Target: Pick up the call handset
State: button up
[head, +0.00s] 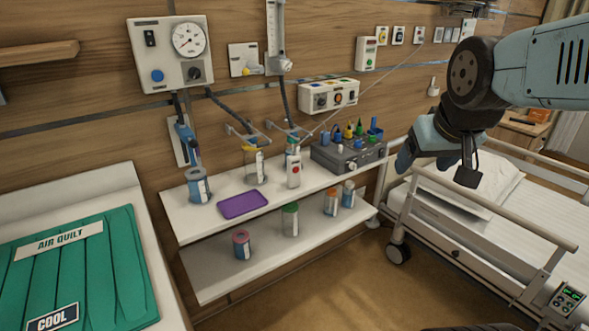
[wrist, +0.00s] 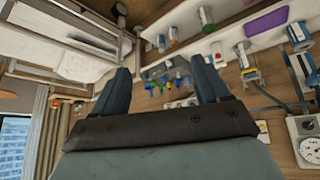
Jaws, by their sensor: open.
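The call handset (head: 294,170) is a small white unit with a red button. It stands upright on the upper shelf, and a thin cord runs from it up and right to the wall. In the wrist view a pale shape, probably the handset (wrist: 217,54), shows beside the right finger, partly hidden. My gripper (head: 404,160) is to the right of the handset and above shelf height, near the bed, apart from it. The wrist view shows its two blue fingers (wrist: 160,64) spread wide with nothing held between them.
The upper shelf (head: 178,231) also holds a purple tray (head: 243,204), lidded jars and a grey box (head: 347,158) with coloured items close right of the handset. A bed (head: 530,220) with rails stands at right. Wall hoses hang behind the shelf.

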jog(key=shift+o, duration=0.4)
jog(key=w+a+f+n+t, duration=0.1)
jog(key=w+f+t, duration=0.1)
jog(key=w, duration=1)
jog(key=shift+a+f+n, duration=0.15)
jog(key=shift+f+n, duration=0.15)
jog(key=shift+f, duration=0.35)
jog(key=n+t+y, duration=0.4)
jog(key=t+y, duration=0.3)
jog(key=y, duration=0.2)
send_near(296, 163)
jog(key=x, duration=0.7)
jog(key=shift+w+f, duration=0.1)
jog(key=shift+f, duration=0.05)
jog(key=shift+r+x, duration=0.15)
jog(key=shift+x, duration=1.25)
jog(key=shift+r+x, duration=0.15)
jog(key=shift+x, duration=1.3)
jog(key=shift+a, duration=0.15)
jog(key=shift+c, duration=0.3)
jog(key=c, duration=1)
